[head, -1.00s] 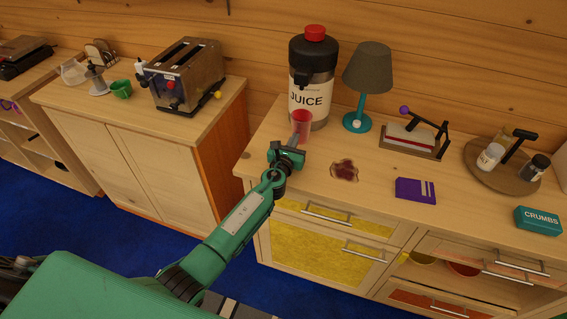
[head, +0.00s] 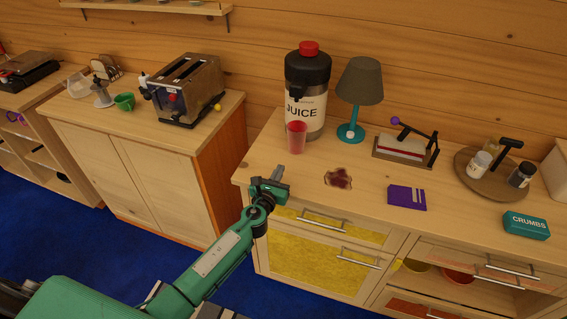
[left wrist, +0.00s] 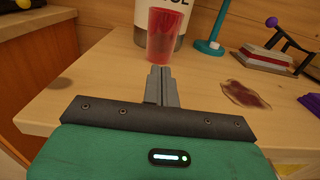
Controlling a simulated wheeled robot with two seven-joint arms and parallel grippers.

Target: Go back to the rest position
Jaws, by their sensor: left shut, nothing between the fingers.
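My left gripper (head: 277,172) is shut and empty, just over the front left edge of the wooden counter (head: 300,178). In the left wrist view its closed fingers (left wrist: 160,84) point toward a red translucent cup (left wrist: 164,36). The cup (head: 296,137) stands upright on the counter in front of the juice dispenser (head: 306,88), apart from the fingertips. My right gripper is in neither view.
A dark red stain (head: 338,178) and a purple packet (head: 407,197) lie right of the gripper. A teal lamp (head: 358,90) stands behind. A toaster (head: 186,88) stands on the left cabinet. Blue floor (head: 110,240) lies between and in front.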

